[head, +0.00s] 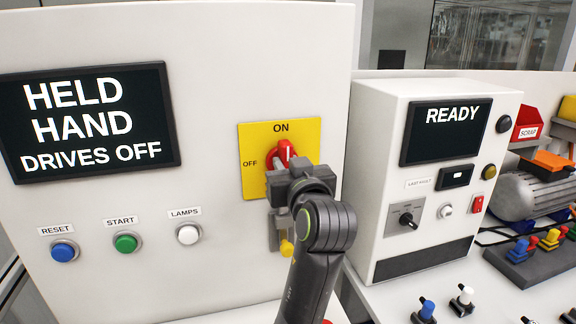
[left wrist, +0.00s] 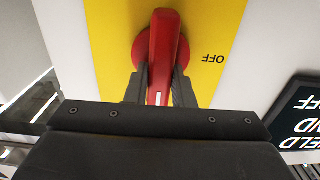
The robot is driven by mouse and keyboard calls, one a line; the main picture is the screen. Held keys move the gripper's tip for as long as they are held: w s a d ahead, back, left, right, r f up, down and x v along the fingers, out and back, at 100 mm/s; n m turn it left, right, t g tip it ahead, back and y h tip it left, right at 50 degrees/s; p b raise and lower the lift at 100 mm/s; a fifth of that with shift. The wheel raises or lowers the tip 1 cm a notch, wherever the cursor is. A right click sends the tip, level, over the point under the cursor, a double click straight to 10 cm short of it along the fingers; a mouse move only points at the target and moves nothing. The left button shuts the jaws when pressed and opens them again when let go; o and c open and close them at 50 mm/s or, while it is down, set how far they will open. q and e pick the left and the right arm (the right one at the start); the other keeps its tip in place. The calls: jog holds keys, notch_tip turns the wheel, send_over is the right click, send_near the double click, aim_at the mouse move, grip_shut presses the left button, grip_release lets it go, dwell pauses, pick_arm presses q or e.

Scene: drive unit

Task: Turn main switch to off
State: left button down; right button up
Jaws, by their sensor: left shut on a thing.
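The main switch has a red rotary handle (head: 286,152) on a yellow plate (head: 308,133) marked ON at the top and OFF at the left. The handle stands about upright, its white mark towards ON. My left gripper (head: 290,168) is in front of the plate and hides the handle's lower part. In the left wrist view, which is upside down, the red handle (left wrist: 160,50) lies between the two dark fingers (left wrist: 158,88), shut on it. The right gripper is not in view.
A screen (head: 90,120) reads HELD HAND DRIVES OFF. Blue reset (head: 64,251), green start (head: 125,243) and white lamps (head: 188,235) buttons sit below it. A yellow item (head: 287,248) hangs under the switch. A test box (head: 385,200) with a READY screen stands to the right.

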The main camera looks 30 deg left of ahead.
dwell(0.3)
pick_arm(q)
jog(key=shift+n, duration=0.4)
jog(key=n+b, duration=0.1)
jog(key=n, duration=0.3)
jog(key=n+b, duration=0.2)
jog(key=n, duration=0.2)
jog(key=n+b, duration=0.2)
jog(key=n, duration=0.2)
jog(key=shift+s+a+f, duration=0.3)
jog(key=shift+s+f, duration=0.05)
jog(key=shift+f, duration=0.05)
jog(key=n+b, duration=0.2)
jog(key=n, duration=0.2)
jog(key=shift+f+n, duration=0.15)
jog(key=shift+n, duration=0.25)
